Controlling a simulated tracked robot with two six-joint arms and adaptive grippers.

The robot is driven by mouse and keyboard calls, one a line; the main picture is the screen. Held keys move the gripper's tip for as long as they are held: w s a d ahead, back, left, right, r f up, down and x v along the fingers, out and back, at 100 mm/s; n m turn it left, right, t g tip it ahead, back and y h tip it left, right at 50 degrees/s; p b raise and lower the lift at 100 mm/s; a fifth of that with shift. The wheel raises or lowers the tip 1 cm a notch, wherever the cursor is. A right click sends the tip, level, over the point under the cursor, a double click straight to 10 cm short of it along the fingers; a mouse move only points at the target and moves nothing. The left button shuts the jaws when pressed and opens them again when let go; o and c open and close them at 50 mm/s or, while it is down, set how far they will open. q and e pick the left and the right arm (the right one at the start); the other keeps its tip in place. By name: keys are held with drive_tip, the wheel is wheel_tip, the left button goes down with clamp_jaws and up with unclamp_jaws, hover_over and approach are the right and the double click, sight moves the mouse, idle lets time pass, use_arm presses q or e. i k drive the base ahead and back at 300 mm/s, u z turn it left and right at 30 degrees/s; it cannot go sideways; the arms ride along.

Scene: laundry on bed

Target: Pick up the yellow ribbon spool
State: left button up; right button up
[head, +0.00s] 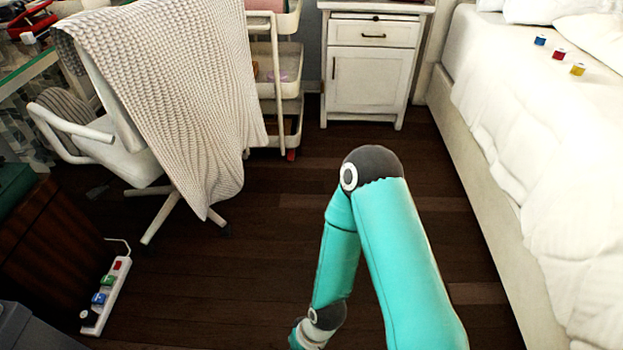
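The yellow ribbon spool (577,69) is small and sits on the white bed at the upper right of the head view. A red spool (558,53) and a blue spool (540,40) stand beside it in a slanting row, apart from each other. One of my teal arms shows at the lower middle, over the floor and far from the spools, with its elbow bent up. Its gripper is not visible; the forearm runs down to the bottom edge. My other arm is not in the picture.
The bed (500,130) fills the right side. A white nightstand (372,65) stands at the back, beside a rolling cart (277,80). A chair draped with a knitted blanket (175,90) is at the left. A power strip (107,296) lies on the open dark floor (240,280).

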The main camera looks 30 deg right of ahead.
sight(578, 71)
drive_tip(key=u, duration=0.05)
drive_tip(key=k, duration=1.3)
drive_tip(key=z, duration=0.7)
drive_tip(key=i, duration=1)
drive_tip(key=z, duration=0.05)
